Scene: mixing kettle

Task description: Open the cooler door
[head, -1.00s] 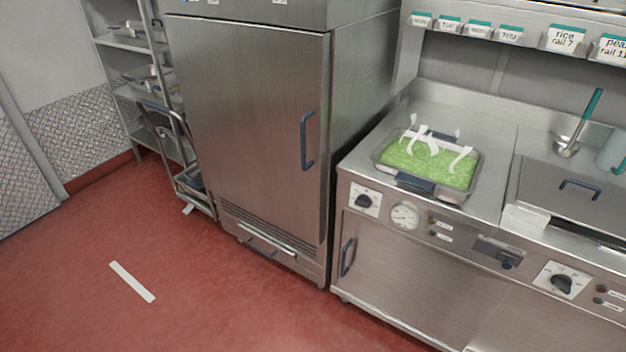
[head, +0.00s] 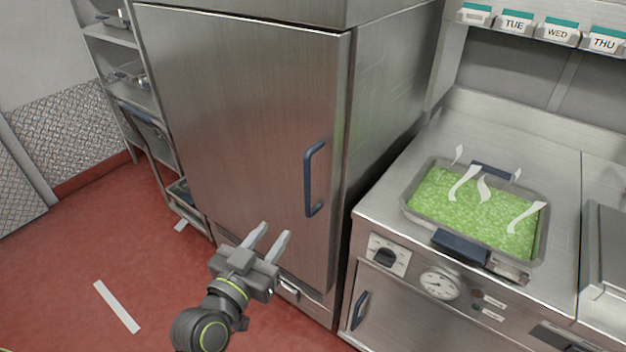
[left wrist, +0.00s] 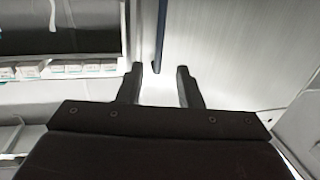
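The cooler is the tall steel cabinet in the head view; its door (head: 240,130) is shut. A dark blue vertical handle (head: 314,180) sits near the door's right edge. My left gripper (head: 268,238) is open and empty, in front of the lower part of the door, below and left of the handle in the picture. In the left wrist view, the two fingers (left wrist: 160,84) are apart and the blue handle (left wrist: 160,38) shows beyond them, not between them. My right gripper is not in view.
A steel counter right of the cooler holds a tray of green food (head: 475,208) with white strips rising from it. A lower cupboard handle (head: 359,310) is beside the cooler. A shelf rack (head: 125,85) stands left. The red floor (head: 70,270) in front is mostly clear.

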